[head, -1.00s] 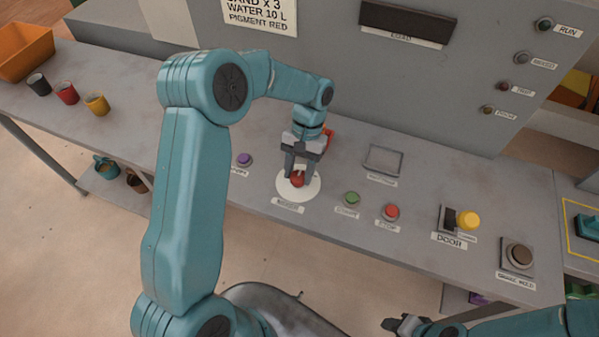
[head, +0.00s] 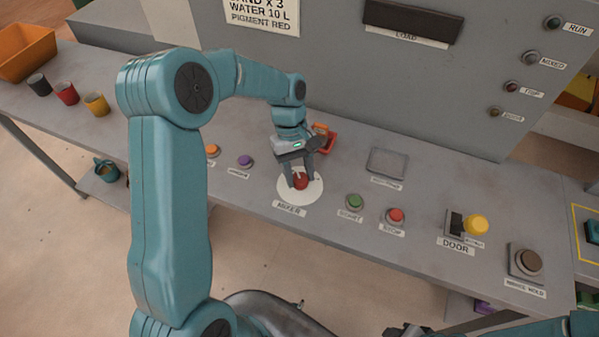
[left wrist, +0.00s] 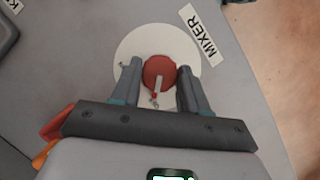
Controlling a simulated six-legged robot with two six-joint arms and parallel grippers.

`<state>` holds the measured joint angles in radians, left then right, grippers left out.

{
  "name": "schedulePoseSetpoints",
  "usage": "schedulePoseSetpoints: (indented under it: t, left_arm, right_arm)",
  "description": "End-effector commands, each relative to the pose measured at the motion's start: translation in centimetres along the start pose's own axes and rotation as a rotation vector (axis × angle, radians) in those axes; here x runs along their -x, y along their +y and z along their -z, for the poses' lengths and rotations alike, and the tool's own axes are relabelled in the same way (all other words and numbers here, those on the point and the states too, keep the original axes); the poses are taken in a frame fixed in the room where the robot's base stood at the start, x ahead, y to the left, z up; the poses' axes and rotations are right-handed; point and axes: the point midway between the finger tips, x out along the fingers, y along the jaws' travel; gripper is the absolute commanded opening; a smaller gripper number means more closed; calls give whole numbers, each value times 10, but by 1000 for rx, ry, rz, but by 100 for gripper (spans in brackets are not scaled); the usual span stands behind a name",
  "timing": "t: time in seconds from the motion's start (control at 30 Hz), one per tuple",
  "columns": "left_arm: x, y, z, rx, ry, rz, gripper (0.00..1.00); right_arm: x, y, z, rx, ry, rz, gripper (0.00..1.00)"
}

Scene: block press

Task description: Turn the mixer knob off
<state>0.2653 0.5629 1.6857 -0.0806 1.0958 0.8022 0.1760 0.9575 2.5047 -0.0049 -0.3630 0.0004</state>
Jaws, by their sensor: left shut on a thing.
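The red mixer knob (head: 300,182) sits on a round white dial plate (head: 285,197) above the MIXER label (head: 289,209). My left gripper (head: 300,176) reaches down over the dial and is shut on the knob, one finger on each side. In the left wrist view the knob (left wrist: 159,72) lies between the fingertips (left wrist: 159,78). Its pale pointer (left wrist: 158,88) points toward the palm, near a small mark on the plate. My right gripper (head: 408,330) shows only in part at the bottom edge of the head view.
A purple button (head: 245,161) is left of the dial. A green button (head: 355,201) and red button (head: 395,215) are right of it. Small orange-red parts (head: 324,137) lie behind the gripper. Cups and an orange bin (head: 28,50) stand far left.

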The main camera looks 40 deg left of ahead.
Motion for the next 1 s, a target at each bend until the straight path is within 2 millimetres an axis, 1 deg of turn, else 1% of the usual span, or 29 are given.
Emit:
schedulePoseSetpoints:
  t: [0.23, 0.67, 0.7, 0.73, 1.0]
  left_arm:
    - [-1, -1, 0, 43, 1, -17, 13]
    - [-1, -1, 0, 49, 0, -19, 13]
    - [-1, -1, 0, 49, 0, -19, 57]
    - [0, -1, 0, 49, 0, -19, 67]
    - [0, -1, 0, 48, 0, -19, 68]
  right_arm:
    - [-2, 0, 0, 0, 0, 0, 43]
    - [-2, 0, 0, 0, 0, 0, 43]
    - [-2, 0, 0, 0, 0, 0, 43]
    - [-2, 0, 0, 0, 0, 0, 43]
    - [-1, 0, 0, 0, 0, 0, 43]
